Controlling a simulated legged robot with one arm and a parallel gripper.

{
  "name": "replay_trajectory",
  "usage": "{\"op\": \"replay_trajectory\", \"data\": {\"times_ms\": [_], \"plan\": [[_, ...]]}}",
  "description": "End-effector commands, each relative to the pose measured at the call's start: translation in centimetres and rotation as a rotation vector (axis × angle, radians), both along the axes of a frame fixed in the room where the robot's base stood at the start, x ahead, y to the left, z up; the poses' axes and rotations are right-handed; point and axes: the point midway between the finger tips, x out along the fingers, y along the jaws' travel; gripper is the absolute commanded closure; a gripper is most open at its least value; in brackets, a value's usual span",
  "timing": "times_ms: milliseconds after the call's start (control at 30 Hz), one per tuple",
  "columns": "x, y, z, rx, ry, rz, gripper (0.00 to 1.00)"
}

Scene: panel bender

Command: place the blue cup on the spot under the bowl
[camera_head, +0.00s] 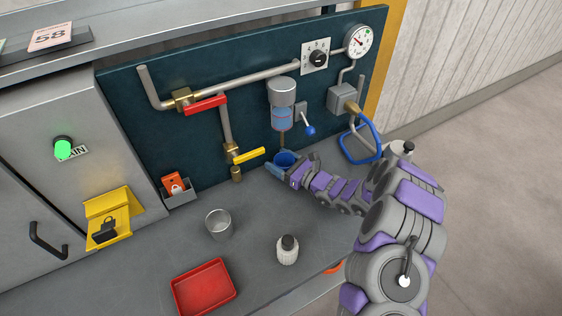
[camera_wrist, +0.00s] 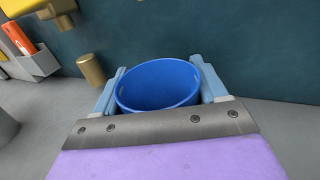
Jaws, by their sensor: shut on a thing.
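My gripper (camera_head: 277,169) is shut on the blue cup (camera_head: 287,158), near the foot of the dark panel. In the wrist view the light blue fingers of my gripper (camera_wrist: 160,88) hold either side of the upright, open-topped cup (camera_wrist: 158,84). The bowl (camera_head: 282,119), clear with blue liquid under a grey metal cap, is mounted on the panel. The cup shows right below the bowl and its thin drain tube. The spot under the bowl is hidden by the cup and gripper. I cannot tell whether the cup's base touches the bench.
A yellow-handled valve (camera_head: 248,155) and its brass outlet are left of the cup. A blue lever (camera_head: 309,130) and blue hose loop (camera_head: 360,140) are to the right.

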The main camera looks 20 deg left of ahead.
Motion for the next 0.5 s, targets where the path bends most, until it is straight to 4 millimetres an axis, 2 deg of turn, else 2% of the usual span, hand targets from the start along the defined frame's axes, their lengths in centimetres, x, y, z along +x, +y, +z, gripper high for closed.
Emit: {"op": "replay_trajectory", "data": {"times_ms": [100,133,367,500], "plan": [[-0.01,-0.11,-0.03,0.001,0.0,0.001,0.63],[0.0,-0.19,0.02,0.002,0.0,0.0,0.25],[0.09,-0.69,0.17,0.007,0.001,-0.001,0.03],[0.03,-0.53,0.14,0.005,0.0,-0.001,0.03]]}}
